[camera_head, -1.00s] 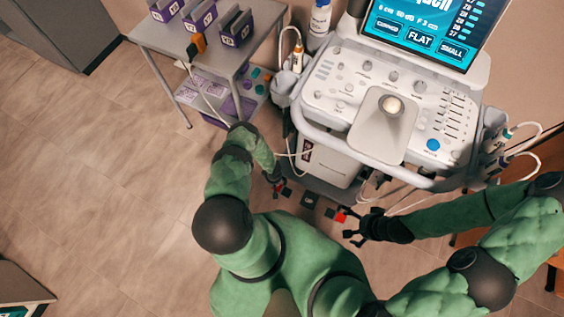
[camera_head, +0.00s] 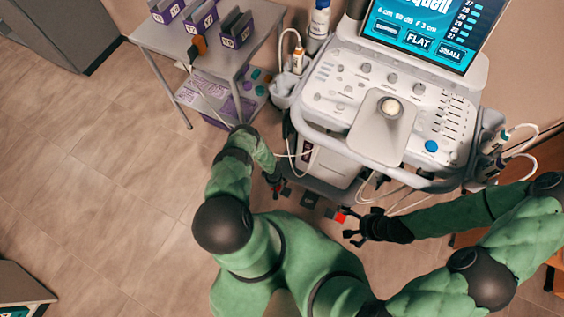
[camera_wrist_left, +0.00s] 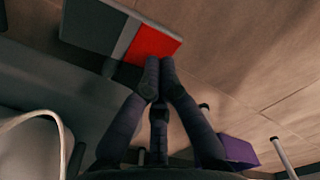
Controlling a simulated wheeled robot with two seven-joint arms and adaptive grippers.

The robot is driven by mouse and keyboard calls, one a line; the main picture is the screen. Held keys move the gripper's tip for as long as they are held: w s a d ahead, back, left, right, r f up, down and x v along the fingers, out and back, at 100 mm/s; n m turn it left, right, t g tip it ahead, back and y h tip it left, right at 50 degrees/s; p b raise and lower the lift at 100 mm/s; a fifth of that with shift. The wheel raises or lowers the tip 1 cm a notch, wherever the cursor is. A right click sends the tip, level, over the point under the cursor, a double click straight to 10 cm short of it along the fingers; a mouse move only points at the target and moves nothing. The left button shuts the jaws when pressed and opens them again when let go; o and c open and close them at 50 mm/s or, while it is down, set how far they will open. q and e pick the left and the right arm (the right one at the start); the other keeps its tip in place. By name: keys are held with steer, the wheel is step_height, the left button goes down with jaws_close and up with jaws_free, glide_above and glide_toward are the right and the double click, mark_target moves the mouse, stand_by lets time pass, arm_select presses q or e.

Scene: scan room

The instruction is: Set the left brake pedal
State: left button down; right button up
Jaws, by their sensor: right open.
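The left brake pedal (camera_wrist_left: 153,43) shows in the left wrist view as a flat red pad beside a grey strip and a dark panel. In the head view it (camera_head: 286,191) is small and partly hidden by my left gripper (camera_head: 276,184), low at the scanner's base. In the left wrist view my left gripper's fingertips (camera_wrist_left: 160,68) are together with nothing between them, overlapping the red pad's lower edge; I cannot tell whether they touch it. My right gripper (camera_head: 361,226) is open and empty beside the right red pedal (camera_head: 341,217).
The white ultrasound scanner (camera_head: 350,100) stands above the pedals, its front handle and hanging cables close over my arms. A dark plate (camera_head: 309,200) lies between the pedals. A grey cart (camera_head: 160,38) with purple boxes stands at left. The floor at left is open.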

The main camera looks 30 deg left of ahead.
arm_select(q)
steer(key=shift+r+p, duration=1.75)
steer(key=shift+r, duration=1.15)
